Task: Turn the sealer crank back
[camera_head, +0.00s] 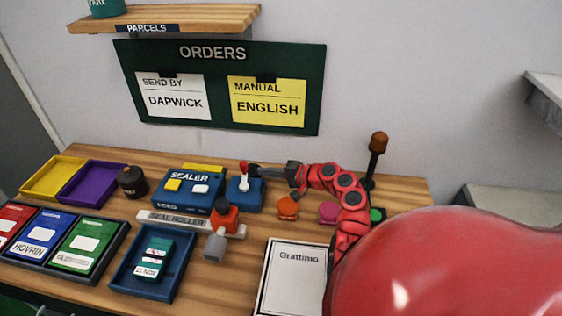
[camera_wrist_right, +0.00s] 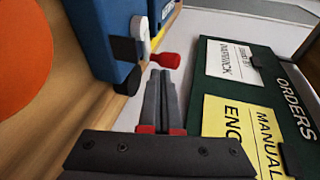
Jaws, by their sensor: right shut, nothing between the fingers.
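The blue sealer (camera_head: 205,201) stands at the back of the wooden table, with a separate-looking blue block (camera_head: 256,198) at its right. In the right wrist view the white crank (camera_wrist_right: 141,33) and red knob (camera_wrist_right: 140,60) show beside the blue housing (camera_wrist_right: 98,35). My right gripper (camera_head: 258,170) is shut and empty, its tips close to the knob; the closed fingers also show in the wrist view (camera_wrist_right: 160,75). I cannot tell whether they touch it. My left gripper is not in view.
A dark blue tray (camera_head: 118,281) holds a teal box. A black jar (camera_head: 132,182) is at left. An orange item (camera_head: 288,208) lies below my right arm. The orders board (camera_head: 220,118) hangs behind.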

